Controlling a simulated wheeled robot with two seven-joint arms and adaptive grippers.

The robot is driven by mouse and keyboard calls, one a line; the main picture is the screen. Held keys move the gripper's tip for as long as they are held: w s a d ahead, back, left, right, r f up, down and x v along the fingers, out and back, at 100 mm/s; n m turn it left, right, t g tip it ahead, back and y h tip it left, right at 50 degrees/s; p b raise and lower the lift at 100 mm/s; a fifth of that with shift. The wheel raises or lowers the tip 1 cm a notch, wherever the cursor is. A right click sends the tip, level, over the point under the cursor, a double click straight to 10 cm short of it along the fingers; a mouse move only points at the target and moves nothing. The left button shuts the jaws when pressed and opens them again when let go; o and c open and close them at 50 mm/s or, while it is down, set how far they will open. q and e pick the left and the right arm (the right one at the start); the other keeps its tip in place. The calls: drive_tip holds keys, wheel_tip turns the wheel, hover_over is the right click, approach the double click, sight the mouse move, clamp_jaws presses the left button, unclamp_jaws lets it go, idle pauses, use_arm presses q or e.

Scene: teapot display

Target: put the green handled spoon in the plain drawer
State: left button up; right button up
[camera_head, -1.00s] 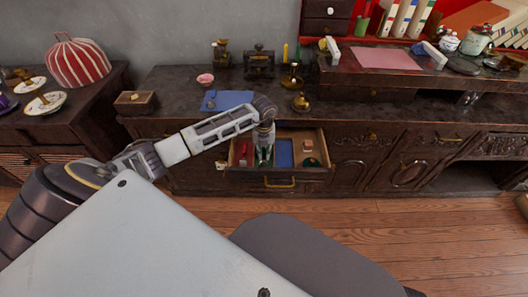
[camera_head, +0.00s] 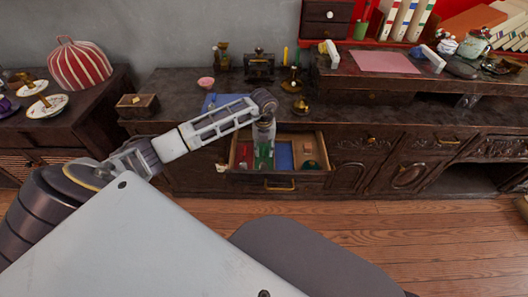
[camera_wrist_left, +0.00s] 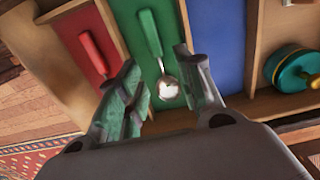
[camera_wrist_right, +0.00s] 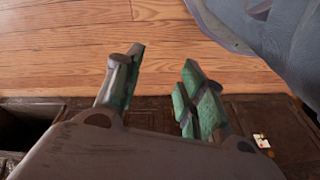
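The green-handled spoon (camera_wrist_left: 150,33) lies in the green-lined compartment of the open drawer (camera_head: 277,184), its metal bowl toward my gripper in the left wrist view. In the head view I cannot make it out clearly around my gripper. My left gripper (camera_head: 264,146) is over that compartment. In the left wrist view my left gripper (camera_wrist_left: 156,57) has its fingers apart on either side of the spoon, with no visible grip on it. My right gripper (camera_wrist_right: 164,58) is open and empty above the wooden floor, and is outside the head view.
The drawer also has a red compartment with a red-handled item (camera_wrist_left: 92,52), an empty blue compartment (camera_wrist_left: 214,40), and a bare wood one with a green round object (camera_wrist_left: 294,70). Brass pieces (camera_head: 301,106) and a pink bowl (camera_head: 206,83) stand on the cabinet top above.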

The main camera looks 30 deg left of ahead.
sight(264, 157)
use_arm(q)
wheel_tip(264, 157, up, 8)
drive_tip(key=p, duration=0.1)
drive_tip(key=shift+p, duration=0.3)
use_arm(e)
drive_tip(key=f, duration=0.2)
drive_tip(key=shift+s+d+f, duration=0.15)
drive_tip(key=shift+d+f, duration=0.15)
use_arm(q)
drive_tip(key=shift+s+a+r, duration=0.1)
